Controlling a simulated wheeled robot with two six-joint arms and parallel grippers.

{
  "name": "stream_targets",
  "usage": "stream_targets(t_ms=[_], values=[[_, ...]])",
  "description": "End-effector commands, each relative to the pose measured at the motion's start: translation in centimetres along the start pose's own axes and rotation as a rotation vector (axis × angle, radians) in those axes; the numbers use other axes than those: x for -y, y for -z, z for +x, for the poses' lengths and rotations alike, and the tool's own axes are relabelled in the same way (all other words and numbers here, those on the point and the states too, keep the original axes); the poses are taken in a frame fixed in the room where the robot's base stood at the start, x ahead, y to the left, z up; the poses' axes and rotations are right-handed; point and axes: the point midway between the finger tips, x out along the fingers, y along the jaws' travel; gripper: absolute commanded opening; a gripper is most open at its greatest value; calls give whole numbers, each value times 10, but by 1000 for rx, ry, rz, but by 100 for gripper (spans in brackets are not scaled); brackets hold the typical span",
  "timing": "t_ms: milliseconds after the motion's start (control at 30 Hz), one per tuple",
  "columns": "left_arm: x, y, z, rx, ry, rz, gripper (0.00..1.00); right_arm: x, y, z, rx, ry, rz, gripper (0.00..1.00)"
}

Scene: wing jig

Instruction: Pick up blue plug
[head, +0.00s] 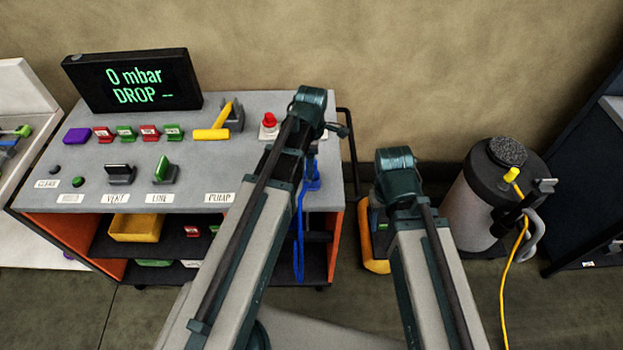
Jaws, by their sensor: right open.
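The blue plug (312,177) stands near the right edge of the grey panel (205,185), partly behind my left arm. A blue hose (299,245) hangs from it over the front of the cart. My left gripper (312,112) is at the arm's end, above and slightly left of the plug. Its jaws are hidden, and I cannot tell whether it touches anything. My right gripper (396,178) is open and right of the cart, apart from the plug. Its fingertips are hard to make out.
The panel carries a red button (269,120), a yellow hammer-shaped piece (215,131), switches and a black display (133,80) reading "0 mbar DROP --". A canister (472,210) with a yellow plug (511,174) and hose stands right. A yellow-orange object (374,264) is on the floor between.

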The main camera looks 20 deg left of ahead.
Motion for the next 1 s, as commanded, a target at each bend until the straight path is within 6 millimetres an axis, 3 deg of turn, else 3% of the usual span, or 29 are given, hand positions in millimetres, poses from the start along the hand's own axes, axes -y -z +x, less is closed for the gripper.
stream_targets(t_ms=[33, 300, 700, 1000], values=[[0, 0, 7, 0, 0, 0, 76, 1, 0, 7, 0, 0, 0, 50], [0, 0, 5, 0, 0, 0, 74, 0, 0, 5, 0, 0, 1, 50], [0, 0, 5, 0, 0, 0, 2, 0, 0, 5, 0, 0, 0, 50], [0, 0, 5, 0, 0, 0, 0, 0, 0, 5, 0, 0, 0, 50]])
